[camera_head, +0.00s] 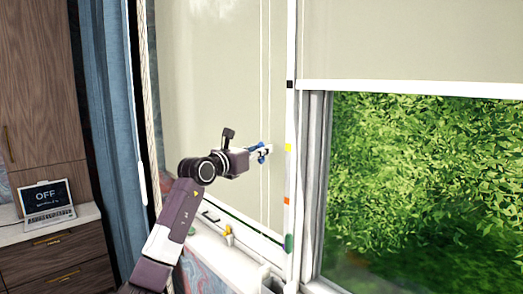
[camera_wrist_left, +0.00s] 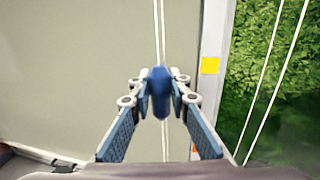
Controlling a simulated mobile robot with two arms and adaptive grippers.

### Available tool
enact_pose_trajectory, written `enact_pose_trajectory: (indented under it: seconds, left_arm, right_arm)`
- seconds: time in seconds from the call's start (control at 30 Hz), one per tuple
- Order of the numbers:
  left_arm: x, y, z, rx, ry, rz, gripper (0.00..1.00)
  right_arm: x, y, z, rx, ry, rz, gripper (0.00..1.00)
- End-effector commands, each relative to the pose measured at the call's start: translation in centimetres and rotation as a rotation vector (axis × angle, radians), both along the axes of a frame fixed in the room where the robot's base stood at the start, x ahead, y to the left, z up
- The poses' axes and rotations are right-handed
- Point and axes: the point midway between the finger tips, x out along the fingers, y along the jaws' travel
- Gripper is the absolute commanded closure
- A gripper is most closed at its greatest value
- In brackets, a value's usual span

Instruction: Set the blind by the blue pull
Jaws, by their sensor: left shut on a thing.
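The blue pull (camera_wrist_left: 160,92) hangs on thin white cords (camera_wrist_left: 160,30) in the left wrist view. My left gripper (camera_wrist_left: 160,98) is shut on it, with a fingertip on each side. In the head view the left gripper (camera_head: 264,152) and the blue pull (camera_head: 261,146) are at the height of the yellow mark (camera_head: 289,147) on the white post (camera_head: 292,115). The right-hand blind (camera_head: 410,40) is partly down, its white bottom bar (camera_head: 410,88) near the black mark (camera_head: 290,84). Another pale blind (camera_head: 205,80) hangs behind the gripper. My right gripper is not in view.
The post also bears an orange mark (camera_head: 287,200) and a green mark (camera_head: 289,243). A windowsill (camera_head: 225,258) with a small yellow item (camera_head: 229,236) lies below my arm. A blue curtain (camera_head: 110,130) and a laptop reading OFF (camera_head: 47,204) are at left.

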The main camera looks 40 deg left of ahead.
Motion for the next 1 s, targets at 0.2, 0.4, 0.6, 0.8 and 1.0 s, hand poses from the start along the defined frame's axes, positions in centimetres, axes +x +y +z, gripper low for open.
enact_pose_trajectory:
  seconds: [0.2,0.4,0.6,0.8,1.0]
  left_arm:
    - [0.0,0.0,-5.0,0.002,0.004,0.0,1.0]
    - [0.0,-0.1,-9.9,0.0,0.005,-0.002,1.0]
    - [0.0,0.0,-13.8,0.001,0.005,-0.001,1.0]
    - [0.0,0.0,-16.3,0.0,0.005,-0.001,1.0]
    - [0.0,0.0,-17.3,-0.001,0.005,-0.001,1.0]
  right_arm:
    - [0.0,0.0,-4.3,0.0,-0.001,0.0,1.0]
    - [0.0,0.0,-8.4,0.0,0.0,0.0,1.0]
    - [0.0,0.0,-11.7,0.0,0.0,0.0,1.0]
    - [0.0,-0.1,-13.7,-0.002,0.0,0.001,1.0]
    - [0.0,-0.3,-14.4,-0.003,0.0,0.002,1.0]
